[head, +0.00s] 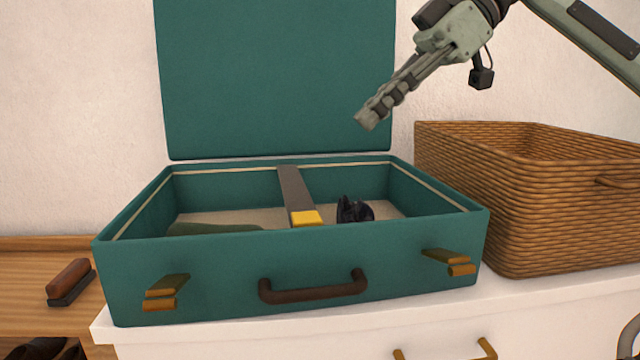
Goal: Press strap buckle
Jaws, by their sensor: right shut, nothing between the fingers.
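A green suitcase (210,265) stands open on a white chest, its lid (275,80) upright at the back. A dark strap (295,187) runs down inside it towards the front. A yellow buckle (307,218) sits at the strap's near end; its lower part is hidden by the front wall. My right gripper (366,119) comes in from the upper right. It is shut and empty, in front of the lid's right side, above the case and apart from the buckle. My left gripper is not in view.
A black object (353,210) and a dark green item (213,229) lie inside the case. A wicker basket (555,205) stands close on the right. A brush (70,282) lies on a wooden surface at left. Brass latches (167,286) stick out in front.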

